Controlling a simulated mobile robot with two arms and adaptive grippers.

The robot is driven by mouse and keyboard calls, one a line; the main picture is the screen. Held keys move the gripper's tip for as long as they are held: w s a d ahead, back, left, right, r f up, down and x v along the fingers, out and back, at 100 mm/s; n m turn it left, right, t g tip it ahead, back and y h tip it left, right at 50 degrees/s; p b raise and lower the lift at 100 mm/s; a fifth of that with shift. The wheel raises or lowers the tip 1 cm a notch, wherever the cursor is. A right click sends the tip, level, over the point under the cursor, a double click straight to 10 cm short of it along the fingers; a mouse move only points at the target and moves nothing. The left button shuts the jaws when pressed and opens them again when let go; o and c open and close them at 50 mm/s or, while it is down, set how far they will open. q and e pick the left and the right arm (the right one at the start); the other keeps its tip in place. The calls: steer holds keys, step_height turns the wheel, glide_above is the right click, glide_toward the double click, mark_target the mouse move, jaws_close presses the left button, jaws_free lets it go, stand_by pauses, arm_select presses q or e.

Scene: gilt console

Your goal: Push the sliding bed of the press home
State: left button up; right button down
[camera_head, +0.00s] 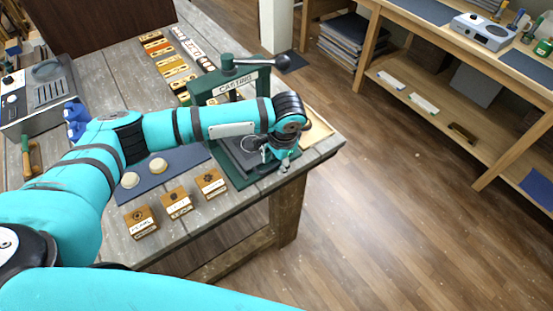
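The green press (197,87) with its "CASTING" sign stands near the right end of the wooden table, with a dark lever on top. My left arm passes in front of it and hides much of its middle. The press's dark sliding bed (237,158) shows below my forearm, towards the table's front edge. How far out it sits is hard to tell. My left gripper (279,162) points down at the bed's right side, by the table corner. It is small and partly hidden by my wrist, so contact and finger opening are unclear. My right gripper is out of view.
Several wooden blocks with labels (176,201) stand along the table's front edge. Two pale round pieces (157,165) lie on a dark blue mat (190,158). A wooden tray (318,130) lies right of the press. Floor right of the table is clear, up to a shelf bench (430,110).

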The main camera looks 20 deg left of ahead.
arm_select(q)
steer(key=shift+f, duration=0.15)
steer(key=shift+c, duration=0.2)
jaws_close()
steer(key=shift+a, duration=0.1)
